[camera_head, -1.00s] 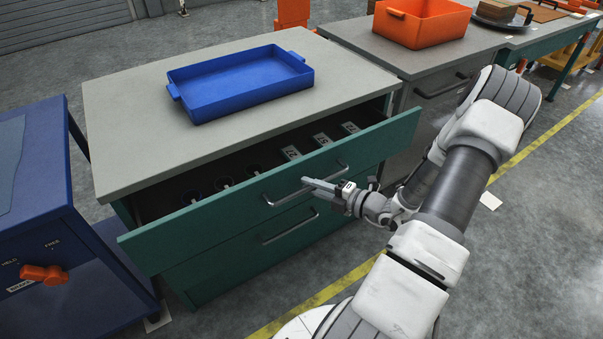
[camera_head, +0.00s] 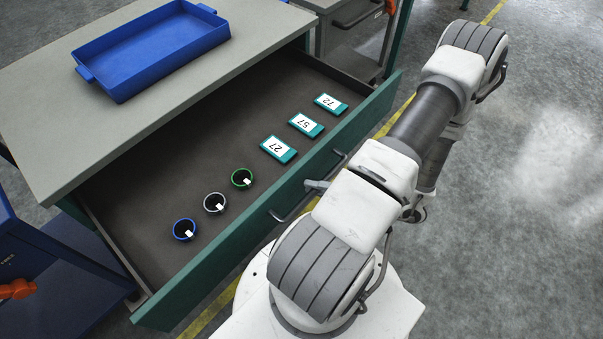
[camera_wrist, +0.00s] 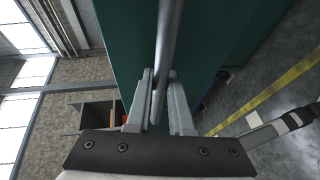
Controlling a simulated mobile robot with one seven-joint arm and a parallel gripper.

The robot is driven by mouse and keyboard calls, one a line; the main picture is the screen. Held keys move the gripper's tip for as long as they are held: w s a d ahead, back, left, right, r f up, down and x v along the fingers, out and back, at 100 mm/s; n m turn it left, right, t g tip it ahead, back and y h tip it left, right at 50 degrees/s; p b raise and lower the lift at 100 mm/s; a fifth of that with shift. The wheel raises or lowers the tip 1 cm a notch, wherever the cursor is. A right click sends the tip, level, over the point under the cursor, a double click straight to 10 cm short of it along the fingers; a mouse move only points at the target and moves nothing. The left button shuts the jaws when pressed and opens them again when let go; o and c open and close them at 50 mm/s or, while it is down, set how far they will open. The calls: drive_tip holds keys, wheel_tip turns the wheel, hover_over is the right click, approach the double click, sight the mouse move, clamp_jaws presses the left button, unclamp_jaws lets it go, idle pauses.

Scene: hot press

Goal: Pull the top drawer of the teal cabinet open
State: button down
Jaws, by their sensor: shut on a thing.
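The top drawer (camera_head: 225,248) of the teal cabinet stands far out, with its dark interior widely exposed in the head view. Its bar handle (camera_head: 290,214) is on the front face. My gripper (camera_head: 316,186) is at the handle, partly hidden behind my arm in the head view. In the wrist view, the two fingers of my gripper (camera_wrist: 160,105) are closed around the handle bar (camera_wrist: 168,45), which runs between them against the teal drawer front (camera_wrist: 215,40).
A blue tray (camera_head: 150,55) sits on the cabinet top. Open floor (camera_head: 520,200) lies right.

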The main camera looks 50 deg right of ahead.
drive_tip(key=shift+s, duration=0.75)
drive_tip(key=c, duration=0.8)
unclamp_jaws()
drive_tip(key=shift+d, duration=0.1)
drive_tip(key=p+v, duration=0.1)
drive_tip(key=v, duration=1.6)
drive_tip(key=shift+s+r, duration=0.2)
